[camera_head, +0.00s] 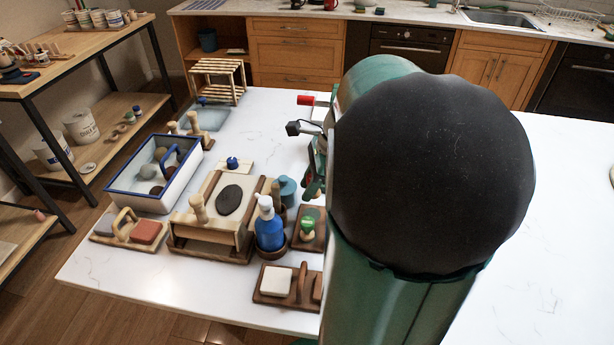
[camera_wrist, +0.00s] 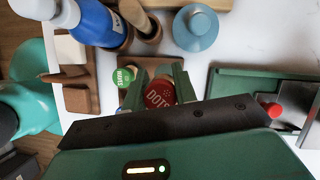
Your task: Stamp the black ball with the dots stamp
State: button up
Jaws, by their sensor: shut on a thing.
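In the wrist view, my gripper (camera_wrist: 160,88) is shut on a red stamp marked "DOTS" (camera_wrist: 159,95), the dots stamp. I cannot tell how far its lower end is from the wooden stamp holder (camera_wrist: 96,74). A green-topped stamp (camera_wrist: 123,77) stands beside it, also seen in the head view (camera_head: 308,228). In the head view, my gripper (camera_head: 314,180) is mostly hidden by my arm, right of the wooden work board. A flat black oval (camera_head: 230,200), apparently the black clay, lies on that board (camera_head: 208,187).
A blue-rimmed tray (camera_head: 125,200) with several balls is at the left.

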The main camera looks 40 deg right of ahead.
aim_at(302, 216)
jog(key=shift+w, duration=0.3)
jog(key=shift+s+a, duration=0.1)
jog(key=shift+s, duration=0.1)
jog(key=shift+s+f, duration=0.15)
jog(key=shift+f, duration=3)
jog(key=shift+f, duration=0.35)
jog(key=o, duration=1)
jog(key=shift+o, duration=0.2)
